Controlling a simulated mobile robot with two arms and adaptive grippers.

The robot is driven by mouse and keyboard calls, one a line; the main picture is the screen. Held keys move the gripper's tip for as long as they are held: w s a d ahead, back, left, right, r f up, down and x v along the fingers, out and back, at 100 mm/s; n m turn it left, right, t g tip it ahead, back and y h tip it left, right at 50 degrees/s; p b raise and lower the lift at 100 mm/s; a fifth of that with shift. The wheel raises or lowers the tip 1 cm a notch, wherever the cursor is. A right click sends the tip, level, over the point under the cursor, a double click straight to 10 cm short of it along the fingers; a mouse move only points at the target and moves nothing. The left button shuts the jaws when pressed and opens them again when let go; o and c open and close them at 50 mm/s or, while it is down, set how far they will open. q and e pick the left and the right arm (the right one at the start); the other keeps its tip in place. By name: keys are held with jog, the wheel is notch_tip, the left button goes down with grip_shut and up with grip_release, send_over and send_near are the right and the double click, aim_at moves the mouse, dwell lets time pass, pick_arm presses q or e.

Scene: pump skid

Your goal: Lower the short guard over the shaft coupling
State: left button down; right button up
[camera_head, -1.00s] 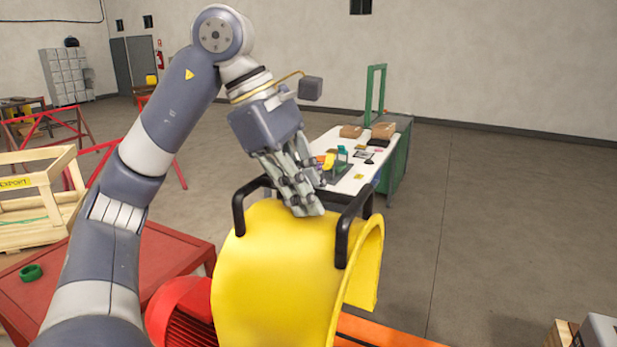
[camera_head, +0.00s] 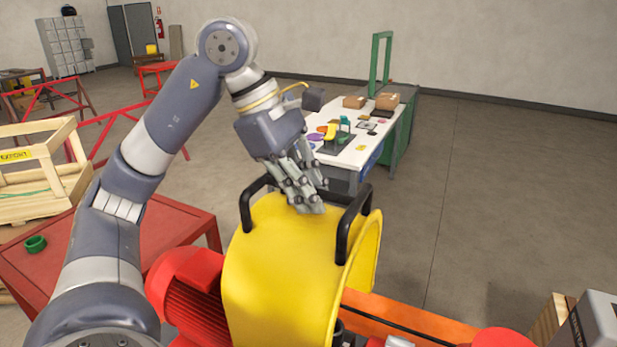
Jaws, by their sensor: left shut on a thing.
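The short guard (camera_head: 290,285) is a yellow arched cover with two black handles on top, one at the left (camera_head: 258,200) and one at the right (camera_head: 353,222). My left gripper (camera_head: 309,207) reaches down to the top of the guard between the handles and is shut on it; the exact contact at the fingertips is hard to see. The guard is upright, above the orange skid base (camera_head: 405,325) and beside the red motor (camera_head: 187,292). The shaft coupling is hidden behind the guard. My right gripper is not in view.
A red table (camera_head: 60,258) with a green ring (camera_head: 35,244) stands at the left. A wooden crate (camera_head: 40,180) is behind it. A white-topped workbench (camera_head: 345,130) with parts stands behind the guard. A grey box (camera_head: 597,325) is at the lower right.

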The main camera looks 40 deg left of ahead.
aim_at(302, 216)
pick_arm(q)
jog(key=shift+s+f, duration=0.1)
jog(key=shift+f, duration=0.7)
notch_tip(302, 216, down, 5)
jog(key=shift+r+b, duration=0.2)
jog(key=shift+b, duration=0.95)
notch_tip(302, 216, down, 15)
jog(key=b, duration=1.4)
jog(key=shift+f+b, duration=0.15)
jog(key=shift+b, duration=0.2)
jog(key=shift+s+f+b, duration=0.1)
jog(key=shift+f+b, duration=0.35)
jog(key=shift+b, duration=0.05)
